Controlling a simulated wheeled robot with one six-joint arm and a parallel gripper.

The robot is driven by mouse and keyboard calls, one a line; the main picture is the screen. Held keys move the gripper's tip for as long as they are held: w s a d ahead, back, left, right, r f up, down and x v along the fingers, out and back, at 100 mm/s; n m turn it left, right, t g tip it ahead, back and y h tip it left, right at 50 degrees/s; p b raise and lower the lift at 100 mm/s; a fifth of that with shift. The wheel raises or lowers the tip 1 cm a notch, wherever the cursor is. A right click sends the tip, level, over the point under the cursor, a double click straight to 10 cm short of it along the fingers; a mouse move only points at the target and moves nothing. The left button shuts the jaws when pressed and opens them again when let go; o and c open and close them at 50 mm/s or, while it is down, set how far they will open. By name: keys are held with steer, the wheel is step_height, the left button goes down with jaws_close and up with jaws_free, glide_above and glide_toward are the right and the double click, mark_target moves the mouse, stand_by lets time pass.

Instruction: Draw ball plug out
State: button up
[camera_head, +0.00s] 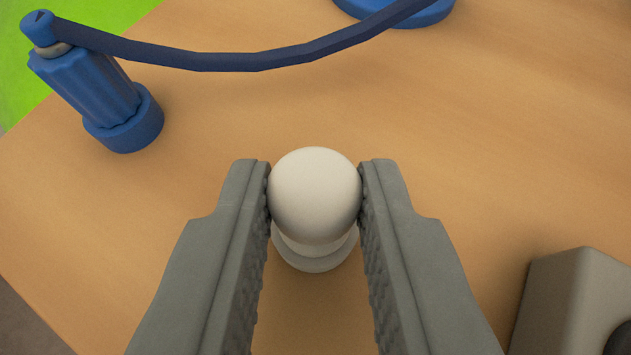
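The ball plug (315,194) is a smooth off-white ball in the middle of the view. Below it is a round, pale collar or base (314,262), partly hidden by the ball. I cannot tell whether this base is part of the plug or the seat it stands in. My gripper (315,190) has one grey, ridged finger on each side of the ball. Both fingertips appear to touch the ball's sides, with no gap visible. The lower parts of the fingers stand apart with the wooden surface showing between them.
A blue post (95,95) stands on the wooden surface (450,140) at upper left. A dark blue strap (230,61) runs from it to the upper right, above a blue round base (415,14). A grey box (570,300) is at lower right. Green ground (25,75) lies beyond the left edge.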

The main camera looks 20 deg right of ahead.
jaws_close()
steer(key=shift+o, duration=0.2)
jaws_free()
jaws_close()
steer(key=shift+r, duration=0.25)
steer(key=shift+r, duration=2.65)
